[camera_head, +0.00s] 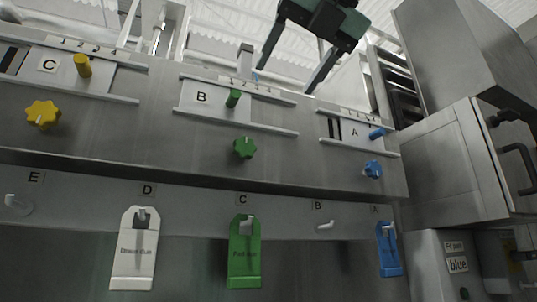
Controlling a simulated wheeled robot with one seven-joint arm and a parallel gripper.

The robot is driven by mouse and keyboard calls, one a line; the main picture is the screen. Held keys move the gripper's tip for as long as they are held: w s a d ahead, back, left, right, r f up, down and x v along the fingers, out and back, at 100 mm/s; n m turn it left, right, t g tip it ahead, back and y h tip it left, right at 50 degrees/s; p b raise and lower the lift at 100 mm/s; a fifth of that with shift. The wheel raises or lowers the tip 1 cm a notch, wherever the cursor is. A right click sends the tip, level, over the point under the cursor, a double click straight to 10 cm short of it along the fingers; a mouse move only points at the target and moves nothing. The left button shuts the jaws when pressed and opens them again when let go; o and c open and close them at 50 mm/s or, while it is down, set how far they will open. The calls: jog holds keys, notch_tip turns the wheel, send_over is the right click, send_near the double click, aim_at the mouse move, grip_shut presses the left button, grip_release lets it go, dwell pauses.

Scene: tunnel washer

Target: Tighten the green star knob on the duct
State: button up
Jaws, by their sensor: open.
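The green star knob (244,148) sits on the grey steel duct (300,160), below the slide plate marked B (201,98). A green peg (233,98) sticks out of that plate above the knob. My gripper (286,80) hangs at the top of the view, above and to the right of the green knob. Its two dark fingers point down and are spread apart with nothing between them. The gripper is clear of the knob. Whether the knob is tight or loose cannot be told.
A yellow star knob (43,114) is at the left and a blue one (373,169) at the right. Below hang a white tag (135,255), a green tag (244,260) and a blue tag (389,250) on hooks. A steel cabinet (455,160) stands at the right.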

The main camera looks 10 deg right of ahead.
aim_at(246, 146)
jog(key=p+x, duration=0.2)
jog(key=x, duration=1.5)
jog(key=shift+w+r, duration=0.1)
jog(key=shift+w, duration=0.05)
jog(key=c, duration=1)
